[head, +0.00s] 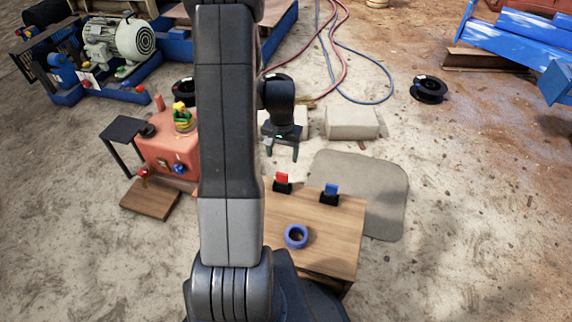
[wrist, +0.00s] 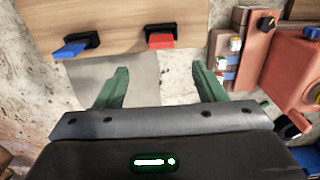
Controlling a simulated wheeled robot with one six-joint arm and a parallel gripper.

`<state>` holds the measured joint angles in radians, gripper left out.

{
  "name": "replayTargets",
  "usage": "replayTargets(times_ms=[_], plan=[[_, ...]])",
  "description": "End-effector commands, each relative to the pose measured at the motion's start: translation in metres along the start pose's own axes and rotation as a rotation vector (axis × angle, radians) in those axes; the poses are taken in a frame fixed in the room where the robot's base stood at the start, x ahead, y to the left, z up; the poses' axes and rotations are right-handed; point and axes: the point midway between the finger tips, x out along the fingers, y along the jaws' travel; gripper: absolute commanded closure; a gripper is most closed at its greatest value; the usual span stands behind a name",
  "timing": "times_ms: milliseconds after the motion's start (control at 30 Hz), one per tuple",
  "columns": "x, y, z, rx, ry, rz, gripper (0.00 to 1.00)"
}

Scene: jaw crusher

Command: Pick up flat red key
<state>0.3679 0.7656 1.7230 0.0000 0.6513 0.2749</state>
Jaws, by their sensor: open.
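The flat red key (head: 282,179) stands upright in a small black holder at the back left edge of the wooden table (head: 342,238). In the wrist view the red key (wrist: 160,41) lies ahead of my fingertips, nearly centred between them. My gripper (head: 282,151) is open and empty, above and behind the table's back edge; its two green fingers also show in the wrist view (wrist: 159,78). It is apart from the key. A blue key (head: 332,189) stands in a second black holder to the right; in the wrist view it is at the left (wrist: 70,49).
A blue ring (head: 296,236) lies on the table. An orange control box (head: 166,150) with knobs stands left of the table. A grey mat (head: 385,190) lies on the ground to the right. Concrete blocks (head: 352,123) and hoses (head: 345,95) lie farther back.

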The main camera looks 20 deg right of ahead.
Motion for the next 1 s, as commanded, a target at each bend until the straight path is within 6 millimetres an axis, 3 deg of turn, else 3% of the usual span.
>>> replayTargets(times_ms=[400, 767, 1000], plan=[[0.072, 0.001, 0.0, 0.004, -0.006, 0.002, 0.36], [0.098, -0.001, 0.0, 0.003, -0.003, 0.001, 0.36], [0.134, -0.002, 0.0, 0.004, -0.003, 0.001, 0.36]])
